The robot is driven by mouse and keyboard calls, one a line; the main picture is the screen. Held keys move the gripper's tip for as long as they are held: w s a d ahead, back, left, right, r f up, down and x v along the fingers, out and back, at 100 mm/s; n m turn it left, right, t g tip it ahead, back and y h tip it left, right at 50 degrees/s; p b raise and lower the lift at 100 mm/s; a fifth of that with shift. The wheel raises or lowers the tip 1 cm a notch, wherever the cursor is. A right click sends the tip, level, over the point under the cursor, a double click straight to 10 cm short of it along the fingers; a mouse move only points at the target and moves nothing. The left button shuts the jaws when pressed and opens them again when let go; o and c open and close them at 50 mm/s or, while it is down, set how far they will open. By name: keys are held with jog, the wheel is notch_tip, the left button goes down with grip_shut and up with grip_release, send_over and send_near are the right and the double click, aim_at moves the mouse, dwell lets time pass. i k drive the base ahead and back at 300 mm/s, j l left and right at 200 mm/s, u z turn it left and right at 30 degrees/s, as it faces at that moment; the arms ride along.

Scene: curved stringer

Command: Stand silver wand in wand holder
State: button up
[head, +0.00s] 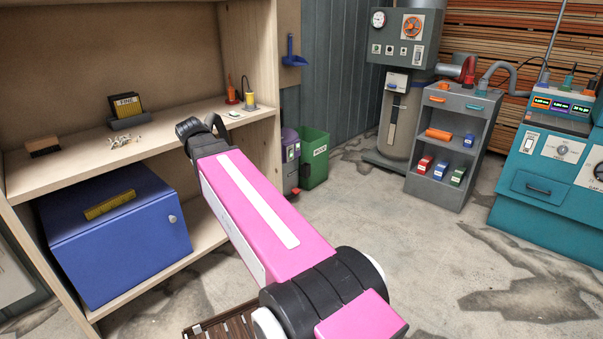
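My pink arm reaches over the floor toward the right end of the wooden shelf. My gripper (203,128) is a small dark shape there, partly hidden by the arm, and its fingertips do not show clearly. Just beyond it on the shelf stands a small yellow and grey stand (249,100) with a thin dark upright piece, possibly the wand holder. A red-orange cone-like item (232,94) stands left of it. A small pale piece (233,114) lies near the gripper; I cannot tell whether it is the silver wand. No silver wand is clearly identifiable.
The shelf (75,157) also holds a black box (126,106), a dark block (43,146) and small scattered pieces (126,140). A blue cabinet (115,235) sits below. The shelf's right side panel (250,45) and a green bin (314,158) stand near my arm.

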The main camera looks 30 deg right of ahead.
aim_at(307, 175)
jog(key=i+l, duration=0.25)
jog(key=l, duration=0.25)
jog(key=i+l, duration=0.25)
jog(key=l, duration=0.25)
jog(key=i+l, duration=0.25)
jog(key=l, duration=0.2)
jog(key=i+l, duration=0.25)
jog(key=l, duration=0.25)
jog(key=i+l, duration=0.3)
jog(key=l, duration=0.2)
jog(key=i+l, duration=0.25)
jog(key=l, duration=0.25)
jog(key=i+l, duration=0.25)
jog(key=l, duration=0.2)
jog(key=i+l, duration=0.25)
jog(key=l, duration=0.25)
